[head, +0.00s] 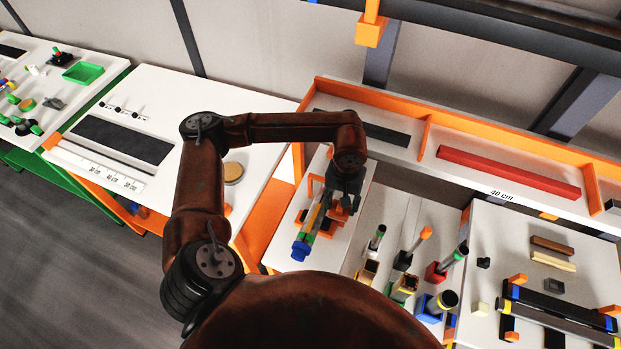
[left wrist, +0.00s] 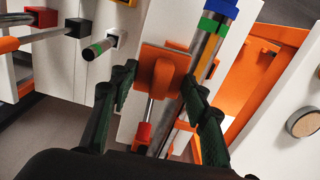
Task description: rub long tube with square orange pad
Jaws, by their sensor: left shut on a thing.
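The long tube (head: 314,221) is a grey metal tube with blue and green bands at its near end. It lies on a white board in the middle of the head view, and it also shows in the left wrist view (left wrist: 207,45). My left gripper (head: 344,198) is right beside the tube and shut on the square orange pad (left wrist: 165,62). The pad sits between the two dark fingers in the left wrist view (left wrist: 160,80), right next to the tube. I cannot tell whether the pad touches the tube. My right gripper is not in view.
Several short upright tubes in coloured holders (head: 437,270) stand to the right. An orange-edged shelf with a red bar (head: 508,172) runs behind. Another banded tube (head: 555,325) lies at the far right. A round brown disc (head: 233,172) lies on the left table.

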